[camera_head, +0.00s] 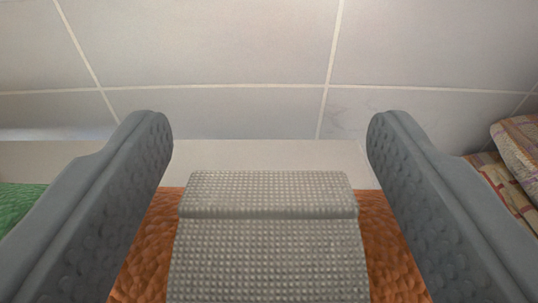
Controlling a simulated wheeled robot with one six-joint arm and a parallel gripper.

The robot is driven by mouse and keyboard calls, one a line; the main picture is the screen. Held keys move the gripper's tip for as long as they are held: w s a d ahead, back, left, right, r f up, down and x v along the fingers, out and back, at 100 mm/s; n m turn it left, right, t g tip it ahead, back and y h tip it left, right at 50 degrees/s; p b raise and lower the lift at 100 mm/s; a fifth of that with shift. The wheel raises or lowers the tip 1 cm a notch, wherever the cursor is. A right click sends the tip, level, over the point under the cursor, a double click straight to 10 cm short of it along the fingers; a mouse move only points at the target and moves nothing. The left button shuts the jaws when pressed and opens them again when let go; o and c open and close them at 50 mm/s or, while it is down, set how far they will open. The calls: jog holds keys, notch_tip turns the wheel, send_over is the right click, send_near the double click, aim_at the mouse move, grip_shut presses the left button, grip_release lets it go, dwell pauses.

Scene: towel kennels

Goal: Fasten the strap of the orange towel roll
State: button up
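The orange towel roll (150,240) lies at the bottom of the view, below and between the fingers of my gripper (269,130). A wide grey, nubbly strap (268,260) runs over the middle of the roll, with orange showing on both sides of it. A crease or step crosses the strap, and its upper part (270,192) rises above the visible top edge of the orange. My gripper is open, one grey finger on each side of the strap, with nothing held. I cannot tell whether the fingers touch the roll. The strap's lower part runs out of view.
A green towel (18,196) shows at the left edge, partly behind the left finger. A patterned reddish and beige towel (518,150) is at the right edge. A pale ledge (260,155) and a white tiled wall (220,50) lie behind the roll.

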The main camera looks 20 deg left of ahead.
jog(key=shift+s, duration=0.1)
jog(key=v, duration=1.7)
jog(key=shift+s, duration=0.15)
jog(key=s+a+f+m+h, duration=0.1)
jog(key=s+a+f+h, duration=0.1)
jog(key=s+f, duration=1.3)
jog(key=s+a+f+m+t+h, duration=0.1)
jog(key=s+a+f+m+h, duration=0.1)
jog(key=s+f, duration=1.3)
jog(key=s+h, duration=0.1)
jog(key=s, duration=0.6)
jog(key=shift+a+m+t, duration=0.3)
jog(key=shift+a, duration=0.1)
